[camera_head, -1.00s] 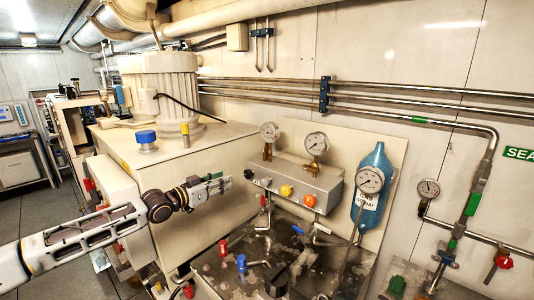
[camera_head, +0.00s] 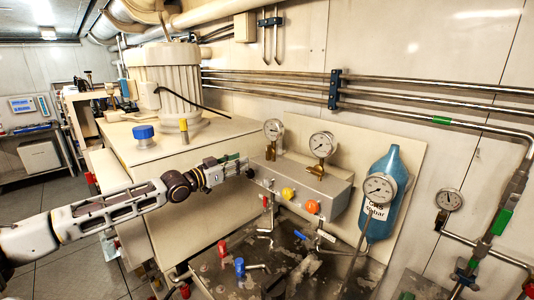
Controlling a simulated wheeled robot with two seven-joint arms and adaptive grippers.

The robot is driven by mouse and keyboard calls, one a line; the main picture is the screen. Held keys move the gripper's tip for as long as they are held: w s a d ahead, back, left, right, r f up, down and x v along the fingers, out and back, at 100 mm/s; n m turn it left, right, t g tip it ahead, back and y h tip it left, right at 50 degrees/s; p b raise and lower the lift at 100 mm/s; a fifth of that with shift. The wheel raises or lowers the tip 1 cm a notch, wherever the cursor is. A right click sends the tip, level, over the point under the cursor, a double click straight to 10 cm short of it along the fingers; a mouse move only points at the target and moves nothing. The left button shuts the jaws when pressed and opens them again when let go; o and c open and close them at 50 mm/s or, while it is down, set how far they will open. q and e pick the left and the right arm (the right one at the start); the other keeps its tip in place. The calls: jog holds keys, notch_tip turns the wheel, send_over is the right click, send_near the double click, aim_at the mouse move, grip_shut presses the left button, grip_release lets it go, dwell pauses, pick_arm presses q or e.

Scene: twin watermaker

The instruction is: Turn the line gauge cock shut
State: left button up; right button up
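Two round gauges, a left gauge (camera_head: 273,129) and a right gauge (camera_head: 321,144), stand on brass fittings on top of a grey manifold box (camera_head: 300,181). A third gauge (camera_head: 449,199) sits on the wall pipe at the right. No label shows which of them is the line gauge, so I cannot tell which cock is meant. My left gripper (camera_head: 238,167) points right, with its tips close to a black knob (camera_head: 250,173) at the box's left end. Contact and finger gap cannot be made out. My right gripper is not in view.
A yellow knob (camera_head: 288,193) and an orange knob (camera_head: 312,206) are on the box front. A blue bottle (camera_head: 382,205) with a gauge stands to the right. Red and blue valve handles (camera_head: 240,268) rise from the bench below. A cream cabinet (camera_head: 190,150) stands behind my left arm.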

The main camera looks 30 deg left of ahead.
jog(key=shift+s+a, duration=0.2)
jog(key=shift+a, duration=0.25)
pick_arm(q)
jog(key=shift+w, duration=0.4)
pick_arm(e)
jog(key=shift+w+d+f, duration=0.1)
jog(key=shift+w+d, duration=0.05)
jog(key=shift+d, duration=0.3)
pick_arm(q)
jog(key=shift+w, duration=0.3)
jog(key=shift+w+d, duration=0.2)
jog(key=shift+w, duration=0.05)
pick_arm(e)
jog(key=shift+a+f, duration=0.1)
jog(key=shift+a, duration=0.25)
pick_arm(q)
jog(key=shift+w+d, duration=0.15)
jog(key=shift+w, duration=0.1)
jog(key=shift+w+d, duration=0.1)
jog(key=shift+w, duration=0.55)
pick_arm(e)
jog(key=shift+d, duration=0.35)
